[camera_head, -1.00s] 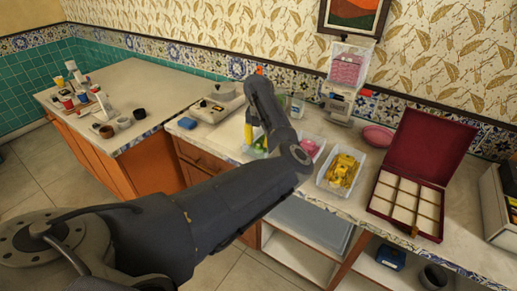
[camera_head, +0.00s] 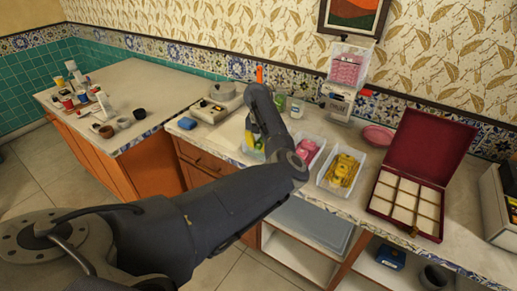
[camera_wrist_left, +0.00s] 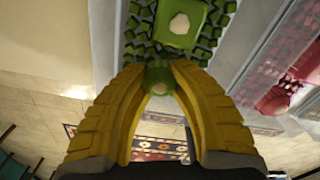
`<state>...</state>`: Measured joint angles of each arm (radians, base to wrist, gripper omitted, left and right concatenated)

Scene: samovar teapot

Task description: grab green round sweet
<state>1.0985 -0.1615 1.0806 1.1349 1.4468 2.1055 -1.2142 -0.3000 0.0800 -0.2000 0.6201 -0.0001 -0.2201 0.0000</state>
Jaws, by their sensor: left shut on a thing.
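My left gripper (camera_wrist_left: 159,92) has ribbed yellow fingers, closed on a green round sweet (camera_wrist_left: 159,77) between their tips in the left wrist view. A green square sweet (camera_wrist_left: 180,22) with a pale top lies just beyond the tips, among small green cubes in a clear tray. In the head view, the yellow fingers of my left gripper (camera_head: 249,138) show at the tray of green sweets (camera_head: 258,152), mostly hidden by my own arm. My right gripper is in neither view.
To the right stand a tray of pink sweets (camera_head: 308,148), a tray of yellow sweets (camera_head: 343,170) and an open red box (camera_head: 408,198) with empty compartments. A grey scale-like device (camera_head: 212,107) stands left.

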